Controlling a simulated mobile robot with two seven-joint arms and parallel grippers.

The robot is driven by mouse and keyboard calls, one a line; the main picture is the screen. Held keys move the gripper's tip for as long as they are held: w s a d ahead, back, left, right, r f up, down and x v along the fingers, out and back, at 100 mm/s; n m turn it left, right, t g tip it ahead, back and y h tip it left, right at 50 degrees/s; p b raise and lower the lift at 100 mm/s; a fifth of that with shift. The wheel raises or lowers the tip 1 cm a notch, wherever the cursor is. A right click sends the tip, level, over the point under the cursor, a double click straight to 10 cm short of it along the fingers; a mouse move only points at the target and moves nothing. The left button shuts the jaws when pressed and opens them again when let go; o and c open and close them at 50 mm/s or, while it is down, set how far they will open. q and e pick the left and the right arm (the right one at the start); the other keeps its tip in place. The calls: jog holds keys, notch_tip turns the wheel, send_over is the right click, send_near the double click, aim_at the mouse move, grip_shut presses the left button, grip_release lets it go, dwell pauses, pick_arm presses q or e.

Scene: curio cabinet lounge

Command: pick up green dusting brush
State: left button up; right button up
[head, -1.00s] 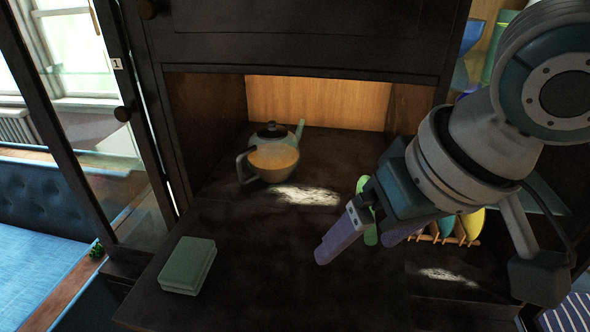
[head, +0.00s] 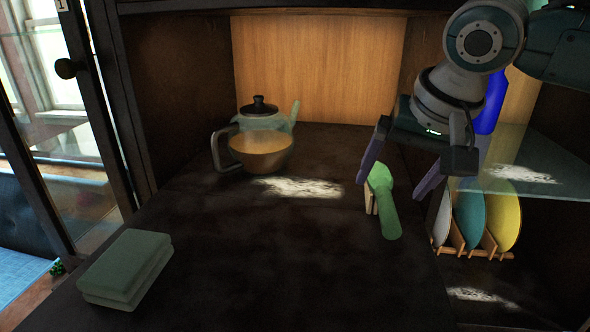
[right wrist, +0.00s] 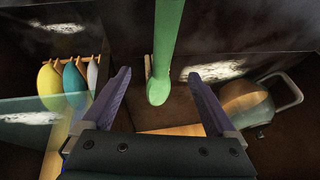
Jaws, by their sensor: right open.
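The green dusting brush (head: 384,203) lies on the dark cabinet surface, its handle toward me, with a pale strip, perhaps bristles, along its left side. My right gripper (head: 402,180) is open and empty, its two purple fingers pointing down on either side of the brush's far end. In the right wrist view the brush (right wrist: 167,50) runs from the top edge down to a rounded end between the open fingers (right wrist: 160,80). I cannot tell whether either finger touches it. My left gripper is not in view.
A glass shelf (head: 535,186) and a rack with several plates (head: 500,218) are close on the right. The middle surface is clear.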

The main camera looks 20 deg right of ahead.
aim_at(388, 191)
jog(key=x, duration=0.4)
jog(key=shift+f, duration=0.35)
grip_shut()
dwell(0.4)
